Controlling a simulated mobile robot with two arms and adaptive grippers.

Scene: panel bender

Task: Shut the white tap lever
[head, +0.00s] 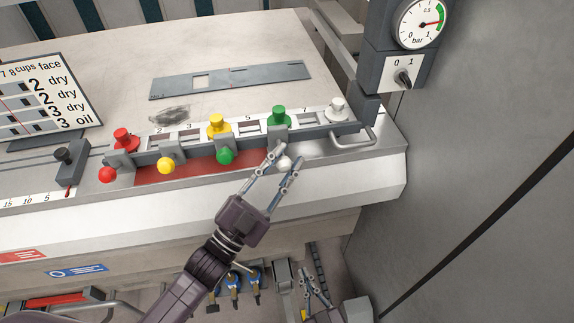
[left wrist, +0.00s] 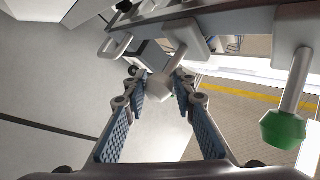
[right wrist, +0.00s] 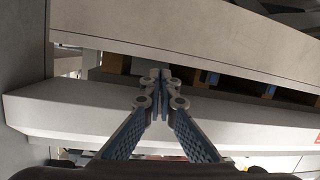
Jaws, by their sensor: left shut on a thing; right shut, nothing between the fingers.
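The white tap lever ends in a white knob (head: 285,163) at the right end of a row of lever taps on the rail. In the left wrist view the white knob (left wrist: 158,88) sits between the fingertips, on a pale stem slanting down-left from its grey block. My left gripper (head: 286,156) is shut on this knob. In the head view its fingers partly hide the lever. My right gripper (head: 312,273) is low, in front of the machine, below the bench edge. The right wrist view shows its fingertips (right wrist: 160,78) together and empty.
Beside it on the rail are green (head: 225,155), yellow (head: 166,166) and red (head: 107,174) levers. Coloured caps stand behind them, the white cap (head: 338,108) at the right. A metal loop handle (head: 352,138) and a gauge post (head: 390,72) are close on the right.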

